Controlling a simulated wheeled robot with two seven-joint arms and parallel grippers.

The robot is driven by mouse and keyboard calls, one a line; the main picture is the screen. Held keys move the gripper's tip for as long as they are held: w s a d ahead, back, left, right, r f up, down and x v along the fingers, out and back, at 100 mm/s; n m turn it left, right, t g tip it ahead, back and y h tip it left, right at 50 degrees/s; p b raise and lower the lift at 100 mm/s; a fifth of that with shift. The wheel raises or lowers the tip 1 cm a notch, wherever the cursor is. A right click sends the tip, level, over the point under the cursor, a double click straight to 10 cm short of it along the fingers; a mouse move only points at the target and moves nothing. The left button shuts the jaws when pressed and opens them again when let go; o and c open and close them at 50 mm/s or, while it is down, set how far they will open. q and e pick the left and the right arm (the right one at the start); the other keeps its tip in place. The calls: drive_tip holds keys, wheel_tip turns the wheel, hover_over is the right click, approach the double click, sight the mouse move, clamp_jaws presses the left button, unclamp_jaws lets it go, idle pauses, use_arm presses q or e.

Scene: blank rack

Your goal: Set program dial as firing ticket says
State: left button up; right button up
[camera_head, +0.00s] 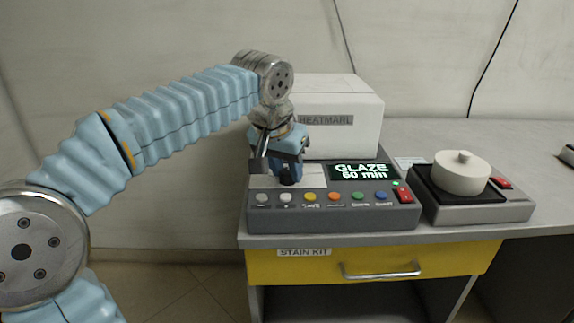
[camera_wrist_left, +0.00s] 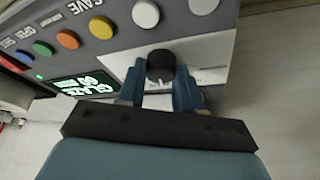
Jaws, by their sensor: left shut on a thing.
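The program dial, a black knob (camera_head: 288,180), is at the left of the furnace's grey control panel (camera_head: 330,220); the left wrist view shows its round top (camera_wrist_left: 160,66). My left gripper (camera_head: 284,172) points down over it, with its blue fingers (camera_wrist_left: 162,84) on either side of the knob and shut on it. The markings around the dial are mostly hidden. The lit display (camera_head: 361,172) reads GLAZE and what looks like 60 min. A small pale slip (camera_head: 408,162) lies behind the panel's right end; its text is too small to read. My right gripper is not in view.
Several coloured buttons (camera_head: 335,197) line the panel's front, with a red switch (camera_head: 404,193) at right. The white HEATMARL housing (camera_head: 345,100) rises behind. A grey hotplate-like unit (camera_head: 480,210) bearing a lidded white pot (camera_head: 461,173) stands right. A yellow drawer (camera_head: 420,262) is below.

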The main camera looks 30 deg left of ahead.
use_arm(q)
drive_tip(key=shift+m, duration=0.5)
drive_tip(key=shift+h, duration=0.3)
drive_tip(key=o, duration=1)
drive_tip(key=v, duration=1.3)
drive_tip(key=shift+s+r, duration=0.1)
drive_tip(key=shift+r, duration=0.25)
